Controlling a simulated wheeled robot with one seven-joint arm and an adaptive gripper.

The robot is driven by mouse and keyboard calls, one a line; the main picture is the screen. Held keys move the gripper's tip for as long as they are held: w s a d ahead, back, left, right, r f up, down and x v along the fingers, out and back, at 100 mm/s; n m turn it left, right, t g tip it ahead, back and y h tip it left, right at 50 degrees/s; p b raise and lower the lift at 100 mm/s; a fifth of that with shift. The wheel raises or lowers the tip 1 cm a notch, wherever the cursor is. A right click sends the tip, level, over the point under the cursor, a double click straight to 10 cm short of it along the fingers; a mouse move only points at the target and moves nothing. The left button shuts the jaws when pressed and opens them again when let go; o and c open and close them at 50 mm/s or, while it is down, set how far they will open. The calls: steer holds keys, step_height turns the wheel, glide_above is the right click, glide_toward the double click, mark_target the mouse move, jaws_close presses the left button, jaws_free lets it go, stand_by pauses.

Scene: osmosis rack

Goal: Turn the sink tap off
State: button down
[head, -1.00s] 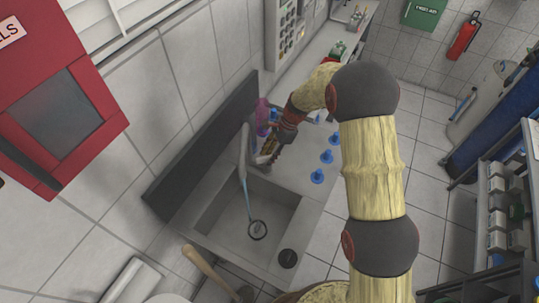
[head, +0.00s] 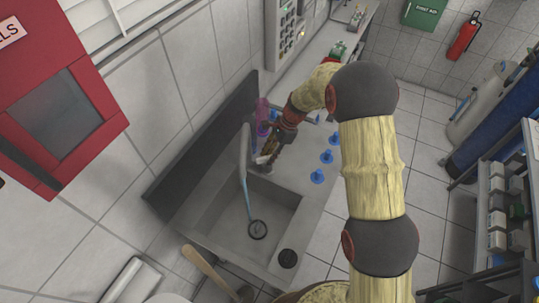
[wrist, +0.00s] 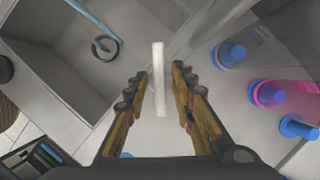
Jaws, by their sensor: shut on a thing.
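The grey sink tap (head: 244,150) stands at the back edge of the sink (head: 208,217) in the head view. A thin blue stream of water (head: 247,195) runs from its spout to the round drain (head: 257,229). The stream also shows in the wrist view (wrist: 97,20), at upper left. My gripper (head: 262,161) is beside the tap, at the far end of the basin. In the wrist view, a pale upright tap lever (wrist: 158,75) stands between the two fingers, and my gripper is shut on it. The lever is mostly hidden in the head view.
Several blue-capped items (head: 318,177) stand on the counter right of my gripper. A pink-purple bottle (head: 262,113) is close behind it, near the dark backsplash (head: 205,145). A wooden handle (head: 205,268) leans near the sink's front. A dark round thing (head: 288,258) sits on its rim.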

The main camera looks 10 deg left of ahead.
steer(key=n+g+h, duration=0.1)
steer(key=n, duration=0.3)
steer(key=shift+w+a+n, duration=0.1)
steer(key=shift+w+n, duration=0.05)
steer(key=shift+n, duration=0.15)
steer(key=shift+a+n+g+h, duration=0.1)
steer(key=shift+n+g+h, duration=0.25)
steer(key=shift+n, duration=0.75)
steer(key=shift+n+g+h, duration=0.25)
steer(key=shift+n+h, duration=0.2)
steer(key=shift+n, duration=0.65)
steer(key=c, duration=1.8)
jaws_free()
steer(key=shift+c, duration=0.2)
steer(key=v, duration=1.2)
